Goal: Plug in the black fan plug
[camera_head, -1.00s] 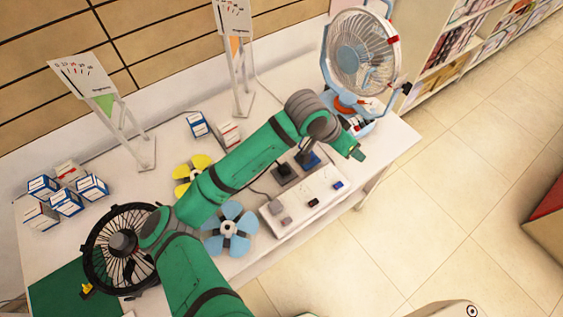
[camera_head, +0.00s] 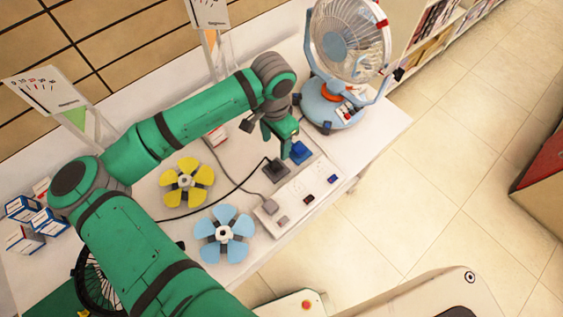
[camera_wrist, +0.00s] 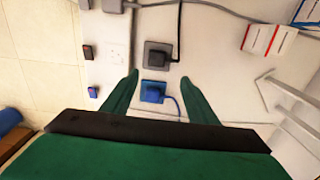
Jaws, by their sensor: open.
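The black plug (camera_head: 275,169) stands on a dark square base beside the white socket strip (camera_head: 318,172), and its cord runs left. It also shows in the wrist view (camera_wrist: 156,55). My gripper (camera_head: 284,142) is open and empty above the plugs. In the wrist view its fingertips (camera_wrist: 160,76) are apart, on either side of the blue plug's line. The black fan (camera_head: 92,285) is mostly hidden behind my arm.
A blue fan (camera_head: 345,45) stands at the table's far right. A yellow propeller (camera_head: 187,182) and a light-blue propeller (camera_head: 224,233) lie left of the strip. Small boxes (camera_head: 35,225) sit at the left. A sign stand (camera_head: 50,95) is behind my arm.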

